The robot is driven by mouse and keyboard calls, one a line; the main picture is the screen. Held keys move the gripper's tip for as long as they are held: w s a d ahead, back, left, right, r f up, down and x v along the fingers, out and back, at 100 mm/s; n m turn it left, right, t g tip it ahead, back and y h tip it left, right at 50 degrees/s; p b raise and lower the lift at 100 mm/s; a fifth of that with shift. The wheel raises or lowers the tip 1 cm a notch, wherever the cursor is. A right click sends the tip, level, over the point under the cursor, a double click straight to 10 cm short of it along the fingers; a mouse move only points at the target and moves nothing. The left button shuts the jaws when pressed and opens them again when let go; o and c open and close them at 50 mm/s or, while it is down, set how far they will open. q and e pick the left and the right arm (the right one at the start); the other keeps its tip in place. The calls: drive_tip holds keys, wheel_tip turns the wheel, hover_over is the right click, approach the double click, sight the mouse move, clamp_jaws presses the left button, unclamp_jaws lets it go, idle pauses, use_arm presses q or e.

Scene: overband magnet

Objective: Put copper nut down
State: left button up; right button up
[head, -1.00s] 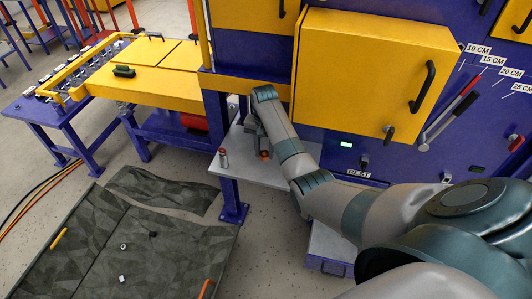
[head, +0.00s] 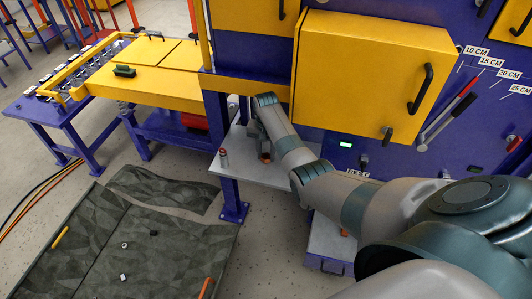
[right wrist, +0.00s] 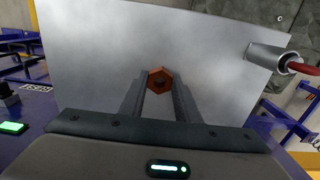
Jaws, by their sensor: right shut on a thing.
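The copper nut (right wrist: 160,80) is a small reddish hexagon with a dark hole, between the fingertips of my right gripper (right wrist: 159,88) in the right wrist view. The gripper is shut on it. In the head view the nut (head: 265,158) shows as an orange spot below my right gripper (head: 262,148), over the pale grey shelf (head: 238,163). The shelf plate (right wrist: 110,45) fills much of the wrist view behind the nut. I cannot tell whether the nut touches it. My left gripper is not in view.
The yellow cabinet (head: 370,75) and purple machine wall rise close to my right arm. Another orange object (head: 344,232) sits on a low pale box (head: 325,240). A dark mat (head: 100,250) lies on the floor.

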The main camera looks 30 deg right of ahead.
sight(266, 157)
drive_tip(key=shift+f, duration=0.25)
drive_tip(key=o, duration=1.1)
drive_tip(key=shift+r, duration=0.1)
wheel_tip(266, 157, up, 12)
drive_tip(key=b, duration=0.1)
drive_tip(key=shift+b, duration=0.4)
drive_tip(key=shift+r, duration=0.1)
